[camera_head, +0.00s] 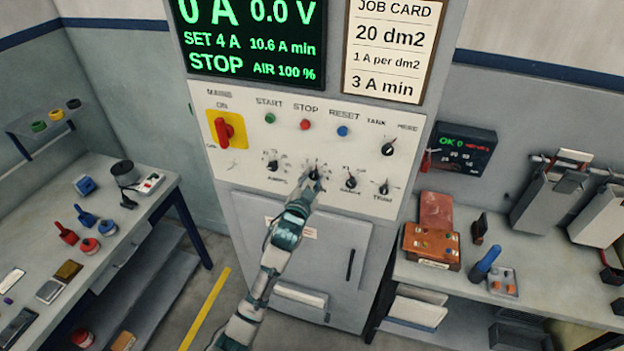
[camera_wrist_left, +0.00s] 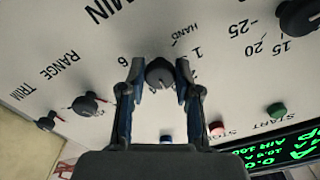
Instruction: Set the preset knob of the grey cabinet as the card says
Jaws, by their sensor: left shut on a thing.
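The grey cabinet (camera_head: 215,165) stands in the middle with a white control panel. My left gripper (camera_head: 311,184) is at the second knob of the lower row. In the left wrist view, which is upside down, its two fingers close on the sides of this dark knob (camera_wrist_left: 160,73), beside the lettering MIN, HAND and 1. The knob's exact setting is hard to read. The job card (camera_head: 391,45) reads 20 dm2, 1 A per dm2, 3 A min. The green display (camera_head: 250,40) reads 0 A, 0.0 V, SET 4 A, 10.6 A min, STOP, AIR 100 %.
The AMPS knob (camera_head: 272,165) is to the left; the RANGE knob (camera_head: 350,183) and TRIM knob (camera_head: 384,188) are to the right. A red main switch (camera_head: 225,129) and green, red and blue buttons sit above. Benches with small items stand on both sides.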

